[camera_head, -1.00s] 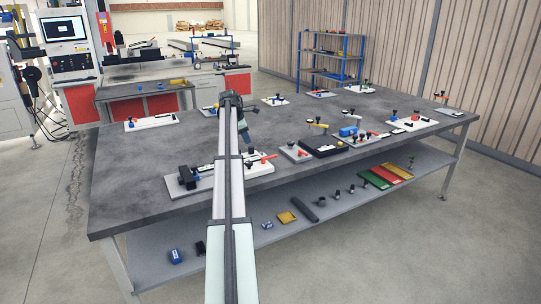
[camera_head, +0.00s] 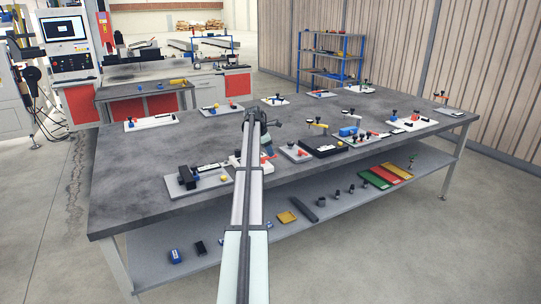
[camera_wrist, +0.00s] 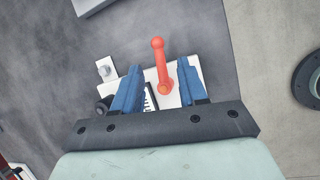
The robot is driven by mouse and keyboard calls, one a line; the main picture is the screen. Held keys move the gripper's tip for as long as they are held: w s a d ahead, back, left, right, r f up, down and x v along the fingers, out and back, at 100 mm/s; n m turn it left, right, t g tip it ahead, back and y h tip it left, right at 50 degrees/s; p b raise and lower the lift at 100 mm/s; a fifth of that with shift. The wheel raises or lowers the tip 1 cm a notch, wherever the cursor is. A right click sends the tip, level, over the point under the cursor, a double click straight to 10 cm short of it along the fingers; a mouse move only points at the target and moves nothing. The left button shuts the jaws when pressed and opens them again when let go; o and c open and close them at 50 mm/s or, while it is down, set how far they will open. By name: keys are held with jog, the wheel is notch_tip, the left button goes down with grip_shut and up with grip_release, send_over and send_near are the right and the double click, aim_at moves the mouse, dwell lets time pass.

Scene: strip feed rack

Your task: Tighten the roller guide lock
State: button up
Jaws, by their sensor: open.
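In the wrist view, a red-orange lever (camera_wrist: 161,62) with a ball end stands on a white plate (camera_wrist: 186,72). I take this lever to be the roller guide lock, though no label shows. My gripper (camera_wrist: 158,78) is open, with one blue finger on each side of the lever. No contact between fingers and lever shows. A dark ribbed strip beside the left finger is partly hidden. In the head view my gripper (camera_head: 268,148) is over the white-based fixture (camera_head: 236,160). My arm hides much of that fixture, and a bit of red shows by the gripper.
A grey-based fixture with a black block (camera_head: 187,177) stands to the left on the table (camera_head: 135,190). A small grey fixture with an orange lever (camera_head: 296,152) and a black tray (camera_head: 324,147) stand close on the right. The table's front edge is near.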

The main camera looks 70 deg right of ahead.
jog(key=shift+x, duration=1.85)
grip_shut()
